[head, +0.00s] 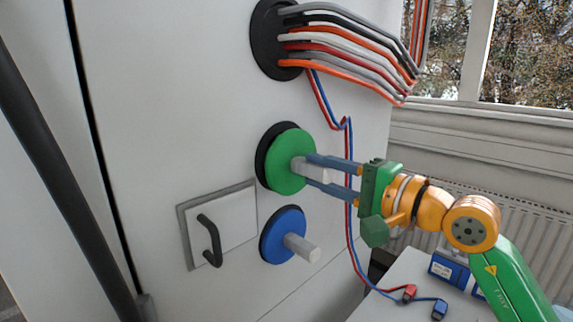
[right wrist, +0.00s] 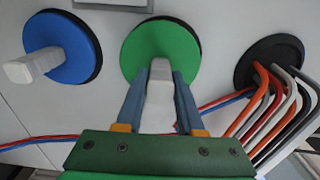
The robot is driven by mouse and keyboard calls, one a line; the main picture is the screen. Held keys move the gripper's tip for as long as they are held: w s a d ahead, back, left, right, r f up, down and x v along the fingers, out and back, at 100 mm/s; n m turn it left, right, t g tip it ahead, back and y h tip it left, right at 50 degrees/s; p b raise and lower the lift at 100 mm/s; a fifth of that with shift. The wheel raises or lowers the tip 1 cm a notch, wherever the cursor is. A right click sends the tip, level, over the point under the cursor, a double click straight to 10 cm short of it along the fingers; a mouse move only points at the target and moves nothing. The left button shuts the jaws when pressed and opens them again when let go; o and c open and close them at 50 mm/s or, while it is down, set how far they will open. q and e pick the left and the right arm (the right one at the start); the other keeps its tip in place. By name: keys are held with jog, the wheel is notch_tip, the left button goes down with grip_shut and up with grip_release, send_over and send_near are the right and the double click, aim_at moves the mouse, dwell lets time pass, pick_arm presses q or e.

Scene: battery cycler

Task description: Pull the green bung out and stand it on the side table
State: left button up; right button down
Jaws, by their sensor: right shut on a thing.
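The green bung (head: 284,174) is a round green disc with a pale grey square handle, sitting at a black-rimmed port in the white cabinet wall. In the right wrist view the green bung (right wrist: 186,48) shows at the top middle. My right gripper (head: 315,171) is shut on the bung's handle, one finger on each side; it also shows in the right wrist view (right wrist: 160,85). The side table (head: 402,284) is pale and stands at the lower right, partly hidden by my right arm. My left gripper is not in view.
A blue bung (head: 284,236) with a grey handle sits just below the green one. Red and blue leads (head: 349,215) hang close behind my fingers, with ends on the table. Several bent cables (head: 345,45) leave a black port above. A black handle (head: 210,240) is on a panel.

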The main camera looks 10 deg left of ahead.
jog(key=shift+s+d+f+b, duration=0.1)
jog(key=shift+s+d+b, duration=0.05)
jog(key=shift+d+b, duration=0.25)
jog(key=shift+r+b+v, duration=0.15)
jog(key=shift+b+v, duration=0.4)
jog(key=shift+v, duration=0.6)
jog(key=shift+r+b+v, duration=0.15)
jog(key=shift+b+v, duration=0.35)
jog(key=shift+v, duration=0.65)
